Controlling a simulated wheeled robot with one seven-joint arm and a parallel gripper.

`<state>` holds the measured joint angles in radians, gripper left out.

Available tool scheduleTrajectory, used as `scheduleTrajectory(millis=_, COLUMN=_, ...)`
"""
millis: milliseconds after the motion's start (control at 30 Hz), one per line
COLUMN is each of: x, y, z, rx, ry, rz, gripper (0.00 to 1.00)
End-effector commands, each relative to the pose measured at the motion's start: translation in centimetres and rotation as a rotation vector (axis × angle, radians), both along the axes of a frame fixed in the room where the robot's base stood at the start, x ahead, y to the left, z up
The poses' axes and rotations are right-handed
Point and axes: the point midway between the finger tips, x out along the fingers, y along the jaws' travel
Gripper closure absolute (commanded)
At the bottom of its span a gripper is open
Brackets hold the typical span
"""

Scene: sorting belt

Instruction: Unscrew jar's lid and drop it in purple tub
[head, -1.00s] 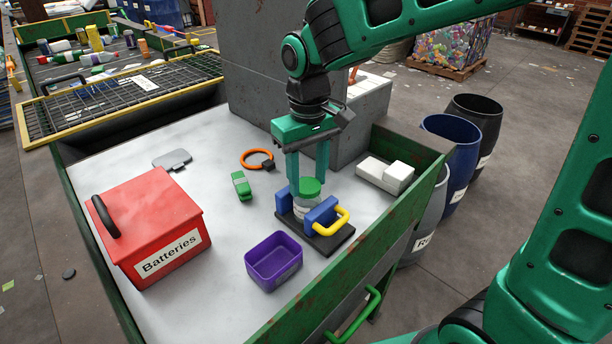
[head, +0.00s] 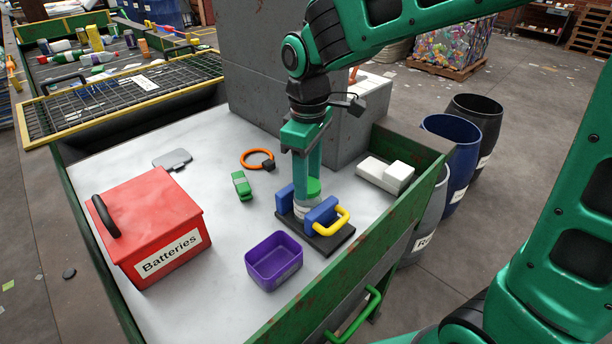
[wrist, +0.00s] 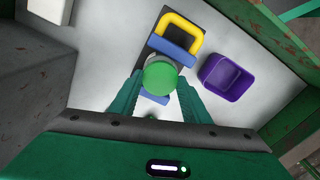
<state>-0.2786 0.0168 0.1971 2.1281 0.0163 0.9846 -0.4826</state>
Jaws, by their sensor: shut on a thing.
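The jar (head: 303,209) stands upright between the blue jaws of a clamp (head: 321,213) with a yellow handle, on a dark base plate. Its green lid (head: 314,187) is on top, and the lid also shows in the wrist view (wrist: 160,78). My gripper (head: 308,184) points straight down over the jar and is shut on the lid, one finger on either side of it. In the head view a finger hides part of the lid. The empty purple tub (head: 274,262) sits in front and to the left of the clamp; it shows right of the clamp in the wrist view (wrist: 227,77).
A red batteries box (head: 150,225) stands at the left of the table. A green object (head: 241,186), an orange ring (head: 252,155) and a grey plate (head: 173,160) lie behind. White blocks (head: 385,175) lie at right. Green walls (head: 400,235) edge the table.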

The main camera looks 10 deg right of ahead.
Motion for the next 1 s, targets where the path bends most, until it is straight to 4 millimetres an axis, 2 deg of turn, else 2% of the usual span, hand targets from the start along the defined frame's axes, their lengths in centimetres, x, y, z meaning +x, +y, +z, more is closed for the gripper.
scheduleTrajectory(millis=333, x=-0.18, y=-0.19, z=-0.29, rx=-0.004, ry=0.008, rz=0.022, gripper=0.77)
scheduleTrajectory(millis=700, x=-0.17, y=-0.21, z=-0.26, rx=-0.003, ry=0.008, rz=0.367, gripper=0.77)
scheduleTrajectory(millis=1000, x=-0.17, y=-0.21, z=-0.25, rx=-0.003, ry=0.008, rz=0.403, gripper=0.77)
